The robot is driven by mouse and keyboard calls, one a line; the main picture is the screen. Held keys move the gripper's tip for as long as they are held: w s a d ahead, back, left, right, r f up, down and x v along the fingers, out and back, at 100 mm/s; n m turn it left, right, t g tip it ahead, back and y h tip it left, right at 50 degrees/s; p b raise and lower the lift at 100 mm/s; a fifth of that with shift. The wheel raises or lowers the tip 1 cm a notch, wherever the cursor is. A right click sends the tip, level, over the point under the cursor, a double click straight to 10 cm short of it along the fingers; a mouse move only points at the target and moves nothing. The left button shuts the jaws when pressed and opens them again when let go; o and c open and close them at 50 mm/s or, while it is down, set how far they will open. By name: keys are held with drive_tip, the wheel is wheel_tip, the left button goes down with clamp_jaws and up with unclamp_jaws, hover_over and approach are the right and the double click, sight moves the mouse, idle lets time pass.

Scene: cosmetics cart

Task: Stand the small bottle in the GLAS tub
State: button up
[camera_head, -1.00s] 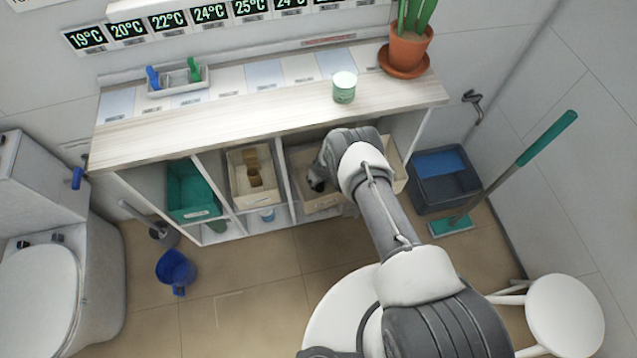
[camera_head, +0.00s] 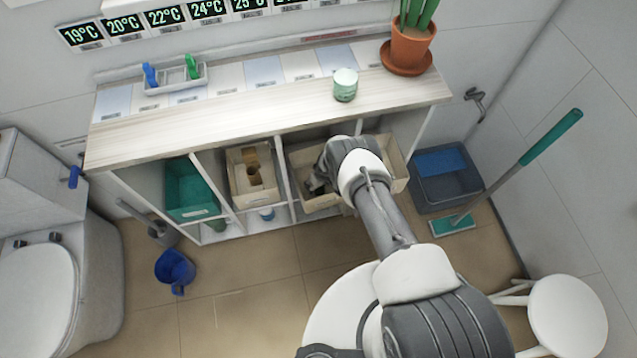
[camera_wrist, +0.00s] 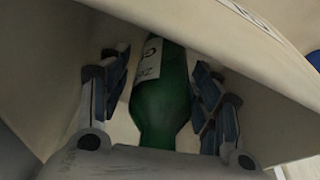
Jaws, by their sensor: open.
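A green glass bottle (camera_wrist: 161,100) with a pale label near its far end lies between the fingers of my gripper (camera_wrist: 160,105) in the wrist view. The jaws are open, with a finger on each side of the bottle. In the head view my gripper (camera_head: 318,186) reaches into a wide beige tub (camera_head: 322,203) in the shelf unit. The bottle is not visible there, hidden by my arm and the tub. The tub labels are too small to read, so I cannot tell which is the GLAS tub.
A beige tub (camera_head: 253,200) with a cardboard insert and a teal tub (camera_head: 196,215) stand in compartments to the left. A green-and-white jar (camera_head: 345,88) and a potted cactus (camera_head: 408,45) stand on the top. A blue bucket (camera_head: 175,268) is on the floor.

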drive_tip(key=shift+r, duration=0.1)
drive_tip(key=p+v, duration=0.9)
drive_tip(key=p, duration=0.2)
drive_tip(key=shift+r, duration=0.35)
drive_tip(key=p+v, duration=0.2)
drive_tip(key=p, duration=0.1)
drive_tip(key=shift+s+r+p, duration=0.1)
drive_tip(key=shift+r+p, duration=0.15)
drive_tip(key=shift+p, duration=0.1)
